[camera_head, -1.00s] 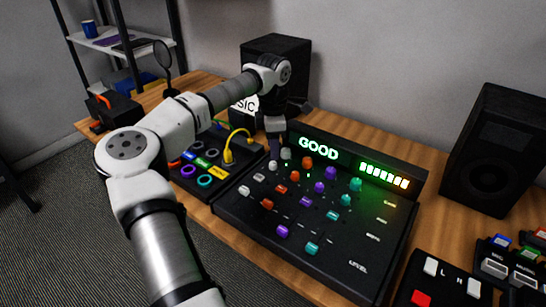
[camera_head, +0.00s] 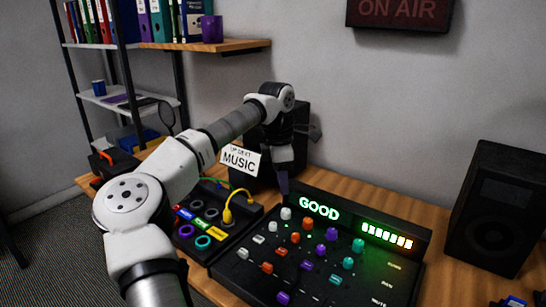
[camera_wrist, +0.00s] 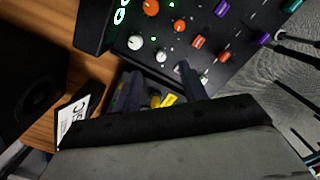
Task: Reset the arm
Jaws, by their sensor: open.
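My gripper (camera_head: 283,180) hangs pointing down at the back left of the mixing console (camera_head: 325,270), in front of the dark speaker and beside the "MUSIC" card (camera_head: 240,159). In the wrist view its two dark fingers (camera_wrist: 158,88) stand apart with nothing between them. The console shows a green "GOOD" display and a row of lit bars, with coloured knobs and sliders below. Whether the fingertips touch anything is hard to tell.
A patch box (camera_head: 215,222) with coloured rings and a yellow cable sits left of the console. Black speakers stand behind my arm and at right (camera_head: 497,205). A shelf (camera_head: 205,46) and an "ON AIR" sign (camera_head: 400,12) are above.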

